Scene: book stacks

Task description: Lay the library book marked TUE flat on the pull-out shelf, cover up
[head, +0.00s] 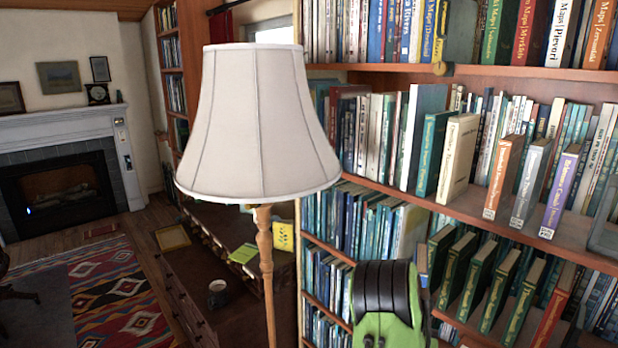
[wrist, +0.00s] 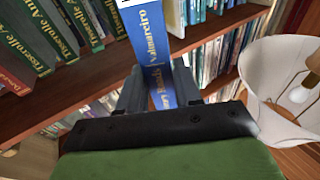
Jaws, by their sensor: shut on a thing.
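In the wrist view my gripper (wrist: 159,88) is shut on a blue book (wrist: 149,38), one finger on each side of its spine. The spine has pale gold lettering, and part of a white label shows at the picture's top edge. No TUE mark can be read, so I cannot tell whether this is the marked book. I cannot make out a pull-out shelf in either view.
A floor lamp (head: 258,130) stands left of the bookcase; its shade is close on the right in the wrist view (wrist: 275,75). Packed bookshelves (head: 510,222) fill the right side, some spines jutting forward. A low dark cabinet (head: 190,262) stands behind the lamp.

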